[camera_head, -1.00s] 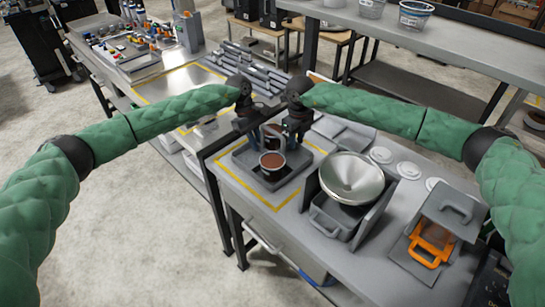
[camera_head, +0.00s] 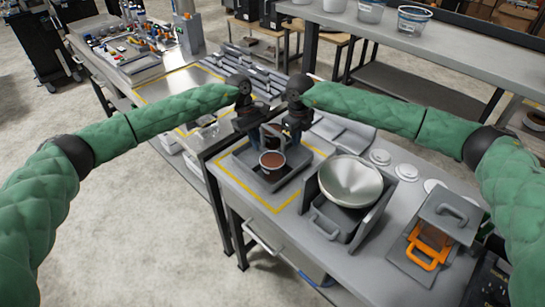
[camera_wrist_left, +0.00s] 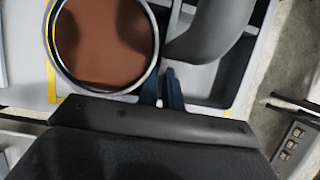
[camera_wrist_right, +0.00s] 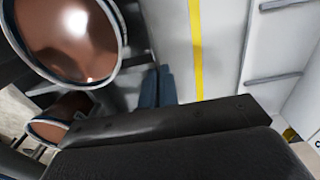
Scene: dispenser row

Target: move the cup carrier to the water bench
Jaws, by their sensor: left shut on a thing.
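The cup carrier is a grey tray (camera_head: 246,167) with an upright handle, at the near left of the grey bench inside a yellow outline. A cup with brown contents (camera_head: 271,160) stands in it. Brown-filled cups also show in the left wrist view (camera_wrist_left: 103,42) and right wrist view (camera_wrist_right: 70,38). My left gripper (camera_head: 262,128) is shut on the carrier's handle, which curves past its fingers in the left wrist view (camera_wrist_left: 215,35). My right gripper (camera_head: 287,135) is beside it at the handle; its fingers are close together, but their grip is hidden. I cannot tell whether the tray touches the bench.
A metal bowl (camera_head: 350,181) in a grey holder, white lids (camera_head: 406,171) and an orange-handled box (camera_head: 430,246) stand right of the carrier. Another bench (camera_head: 160,87) with a yellow-outlined area adjoins at the left. A shelf (camera_head: 440,38) with tubs is behind. Floor is clear at left.

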